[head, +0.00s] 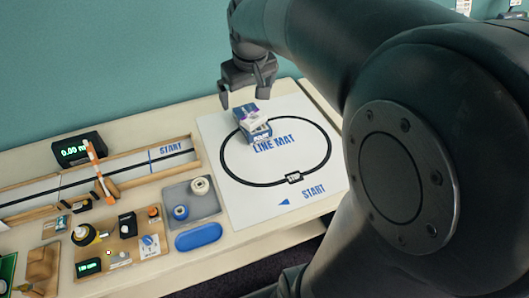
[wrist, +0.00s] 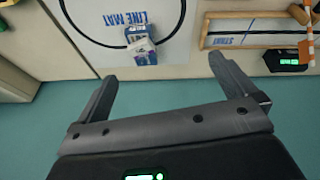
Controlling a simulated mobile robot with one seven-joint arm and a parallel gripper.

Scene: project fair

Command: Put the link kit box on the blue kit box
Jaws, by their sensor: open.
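A small white and purple box, which looks like the link kit box (head: 250,116), sits on top of the blue kit box (head: 260,136) on the line mat. Its edges look turned a little relative to the box below. In the wrist view the link kit box (wrist: 136,31) and the blue kit box (wrist: 144,53) show beyond my fingers, apart from them. My gripper (head: 244,100) is open and empty, near and above the boxes in the head view. In the wrist view its fingers (wrist: 162,68) are wide apart with nothing between them.
The white line mat (head: 220,133) has free room around the boxes. A grey tray (head: 207,208) with spools, a blue oval case (head: 198,236) and a wooden track (head: 130,176) with a timer display (head: 79,149) lie to the left. The teal wall (head: 110,60) stands behind.

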